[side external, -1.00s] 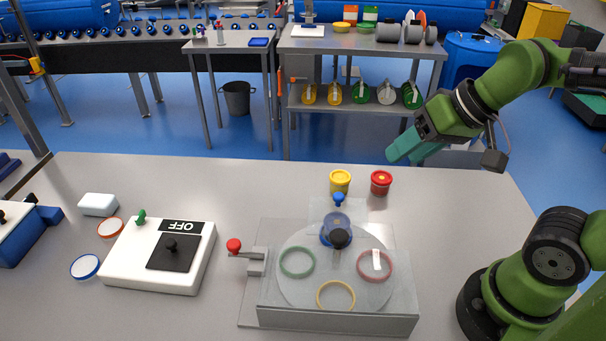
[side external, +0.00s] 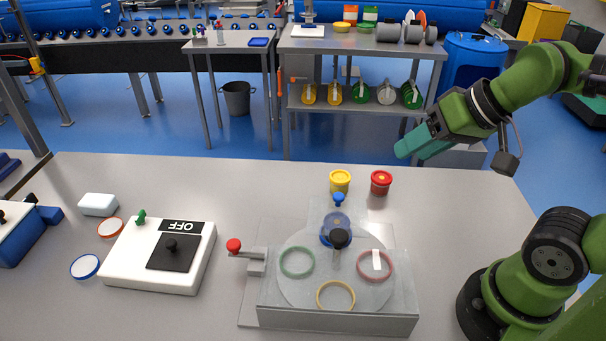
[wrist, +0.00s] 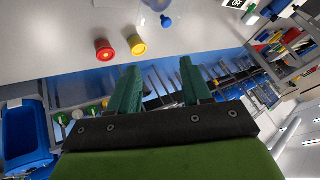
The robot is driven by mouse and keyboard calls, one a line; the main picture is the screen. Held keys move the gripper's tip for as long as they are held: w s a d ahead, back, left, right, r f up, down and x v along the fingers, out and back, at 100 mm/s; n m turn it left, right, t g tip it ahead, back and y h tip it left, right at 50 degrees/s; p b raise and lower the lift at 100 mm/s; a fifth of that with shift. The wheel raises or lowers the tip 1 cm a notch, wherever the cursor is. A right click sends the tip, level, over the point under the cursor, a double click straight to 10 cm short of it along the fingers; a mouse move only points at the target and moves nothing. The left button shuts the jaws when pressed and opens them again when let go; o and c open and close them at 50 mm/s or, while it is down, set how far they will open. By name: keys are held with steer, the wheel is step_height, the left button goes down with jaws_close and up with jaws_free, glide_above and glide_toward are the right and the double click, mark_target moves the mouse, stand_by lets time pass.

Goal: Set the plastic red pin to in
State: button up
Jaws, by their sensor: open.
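The red pin (side external: 234,245) has a round red knob on a short metal rod. It sits in a grey bracket (side external: 257,262) at the left side of the clear carrier box (side external: 338,318). The rod's far end is hard to make out. My gripper (side external: 406,150) is in the air above the table's back right edge, well away from the pin. In the wrist view its two teal fingers (wrist: 158,88) are apart with nothing between them. The pin does not show in the wrist view.
The carrier's round plate (side external: 338,298) holds coloured rings and a black knob (side external: 340,238). Yellow (side external: 340,182) and red (side external: 381,183) tubs stand behind it; both show in the wrist view. A white switch box (side external: 125,262) marked OFF stands left of the pin.

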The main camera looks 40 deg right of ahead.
steer(key=shift+o, duration=0.6)
steer(key=n+g+h, duration=0.2)
steer(key=n+g, duration=0.2)
steer(key=g, duration=0.3)
glide_above(233, 243)
steer(key=shift+f, duration=1.25)
step_height(233, 243, down, 16)
steer(key=shift+f, duration=0.1)
